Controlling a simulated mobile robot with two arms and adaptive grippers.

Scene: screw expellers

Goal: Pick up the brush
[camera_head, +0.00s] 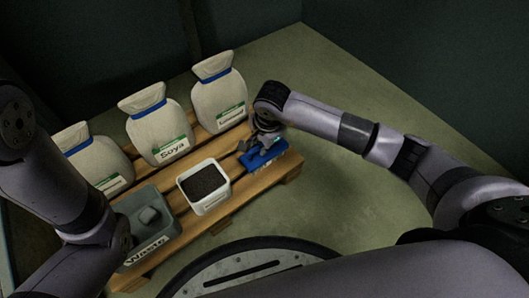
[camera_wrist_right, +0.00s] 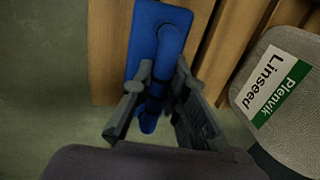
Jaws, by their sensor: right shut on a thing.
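The blue brush (camera_head: 266,160) is at the right end of the wooden pallet in the head view. My right gripper (camera_head: 264,143) is over it, coming down from above. In the right wrist view the brush's blue block (camera_wrist_right: 150,22) lies against the wooden slats and its handle runs between the two fingers of my right gripper (camera_wrist_right: 158,92). The fingers are shut on the handle. I cannot tell whether the brush touches the pallet.
The wooden pallet (camera_head: 214,222) holds a white bin of dark grains (camera_head: 205,183), a grey waste bin (camera_head: 150,237) and three sacks, including the Soya sack (camera_head: 157,128). The Linseed sack (camera_wrist_right: 290,105) is close at right in the wrist view. Green floor (camera_head: 345,190) right of the pallet is clear.

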